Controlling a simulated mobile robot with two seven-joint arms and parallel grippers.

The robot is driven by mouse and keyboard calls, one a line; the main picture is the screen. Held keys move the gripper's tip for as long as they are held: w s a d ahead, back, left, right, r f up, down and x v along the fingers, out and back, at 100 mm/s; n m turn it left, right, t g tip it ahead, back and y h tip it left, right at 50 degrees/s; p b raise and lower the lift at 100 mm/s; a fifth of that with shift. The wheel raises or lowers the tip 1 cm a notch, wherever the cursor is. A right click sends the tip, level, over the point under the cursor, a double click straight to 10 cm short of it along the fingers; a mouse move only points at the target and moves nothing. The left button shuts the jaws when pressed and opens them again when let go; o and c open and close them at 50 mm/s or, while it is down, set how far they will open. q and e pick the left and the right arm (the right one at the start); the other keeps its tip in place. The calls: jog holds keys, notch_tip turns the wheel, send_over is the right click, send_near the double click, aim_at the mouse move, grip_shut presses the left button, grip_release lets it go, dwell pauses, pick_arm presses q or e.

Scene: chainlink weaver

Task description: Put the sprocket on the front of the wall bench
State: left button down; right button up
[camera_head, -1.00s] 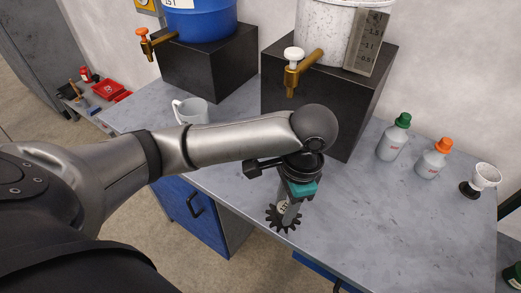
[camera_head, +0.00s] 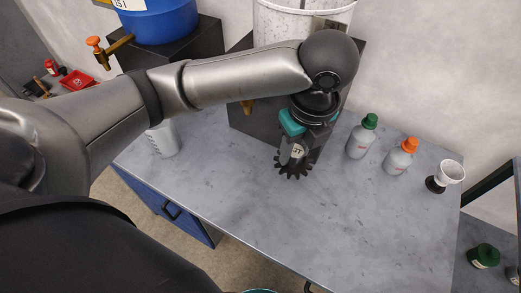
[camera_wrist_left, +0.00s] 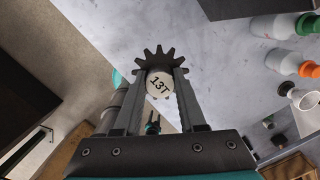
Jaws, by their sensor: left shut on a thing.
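My left gripper (camera_head: 296,152) is shut on the sprocket (camera_head: 293,168), a dark toothed wheel with a pale hub. In the left wrist view the sprocket (camera_wrist_left: 159,68) sits between both fingertips, and its hub reads 13T. The wall bench (camera_head: 300,225) has a grey top and blue fronts below. The sprocket hangs over the bench top, close to the front of a black block; I cannot tell whether it touches the top. A teal sliver (camera_head: 258,291) at the bottom edge may be my right gripper; its fingers are not visible.
The black block (camera_head: 255,128) carries a white speckled tank (camera_head: 285,22). A blue tank (camera_head: 165,20) stands left of it. A mug (camera_head: 163,140), a green-capped bottle (camera_head: 361,138), an orange-capped bottle (camera_head: 400,157) and a white cup (camera_head: 449,174) stand on the bench. The bench's front middle is clear.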

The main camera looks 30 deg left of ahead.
pick_arm(q)
notch_tip(320, 180, down, 20)
jog(key=b, duration=0.4)
jog(key=shift+c, duration=2.4)
grip_release()
jog(key=shift+f, duration=0.15)
notch_tip(320, 180, up, 12)
jog(key=s+d+p, duration=0.1)
jog(key=p, duration=0.1)
jog(key=shift+d, duration=0.1)
